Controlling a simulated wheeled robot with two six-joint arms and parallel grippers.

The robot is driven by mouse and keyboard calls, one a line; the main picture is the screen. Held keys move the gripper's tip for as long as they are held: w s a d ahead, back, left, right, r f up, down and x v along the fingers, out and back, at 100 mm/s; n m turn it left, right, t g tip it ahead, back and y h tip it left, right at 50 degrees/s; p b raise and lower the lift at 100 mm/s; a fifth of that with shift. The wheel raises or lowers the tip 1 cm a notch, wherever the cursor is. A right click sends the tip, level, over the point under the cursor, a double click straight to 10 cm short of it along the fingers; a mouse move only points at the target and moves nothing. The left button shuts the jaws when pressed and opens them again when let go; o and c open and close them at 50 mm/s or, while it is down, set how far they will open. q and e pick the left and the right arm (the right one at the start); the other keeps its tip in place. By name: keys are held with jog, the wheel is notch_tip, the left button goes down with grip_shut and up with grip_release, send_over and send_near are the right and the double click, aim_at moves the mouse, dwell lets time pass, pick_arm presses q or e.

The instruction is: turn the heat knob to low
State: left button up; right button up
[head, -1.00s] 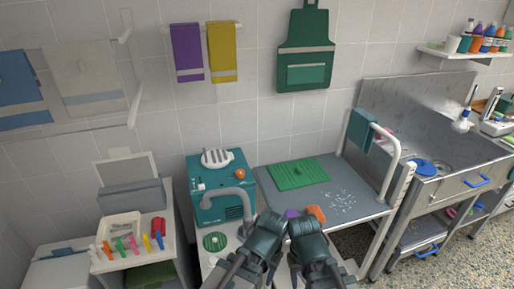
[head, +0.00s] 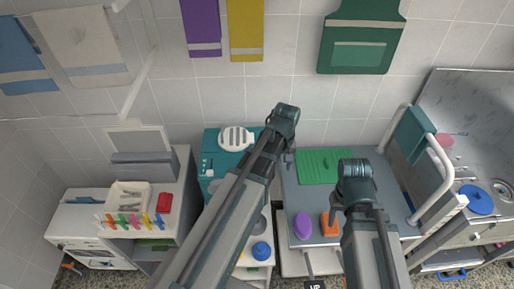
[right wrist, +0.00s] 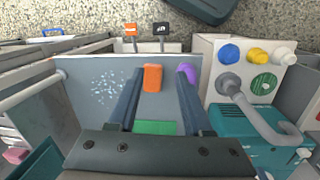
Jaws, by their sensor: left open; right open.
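The teal dryer box (head: 215,172) stands against the wall, with a white round vent (head: 237,139) on top. Its orange knob is hidden in the head view now, where my left arm crosses the box. My left gripper (head: 285,112) is open and empty, raised at the right of the box. My right gripper (head: 355,170) is open above the grooming table. In the right wrist view its two fingers (right wrist: 160,78) are spread, with nothing held between them. The teal box (right wrist: 240,125) and its grey hose (right wrist: 265,115) show at the right there; no knob setting can be read.
The grooming table (head: 395,200) carries a green mat (head: 322,166), a purple oval thing (head: 302,225) and an orange brush (head: 329,226). A grey rail (head: 440,170) rises at its right. A cabinet with a tray (head: 128,197) and coloured clips stands left. Towels hang above.

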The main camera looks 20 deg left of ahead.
pick_arm(q)
jog(key=w+a+r+n+p, duration=0.2)
jog(key=w+a+r+n, duration=0.15)
jog(key=a, duration=0.25)
jog(key=w+a+r+n+p, duration=0.2)
jog(key=a+n, duration=0.2)
jog(key=a, duration=0.1)
pick_arm(e)
notch_tip(320, 180, up, 5)
pick_arm(q)
jog(key=shift+m, duration=0.25)
notch_tip(320, 180, down, 14)
jog(key=b, duration=1.4)
jog(key=shift+s, duration=0.15)
pick_arm(e)
notch_tip(320, 180, down, 14)
jog(key=shift+r, duration=0.25)
pick_arm(q)
grip_shut()
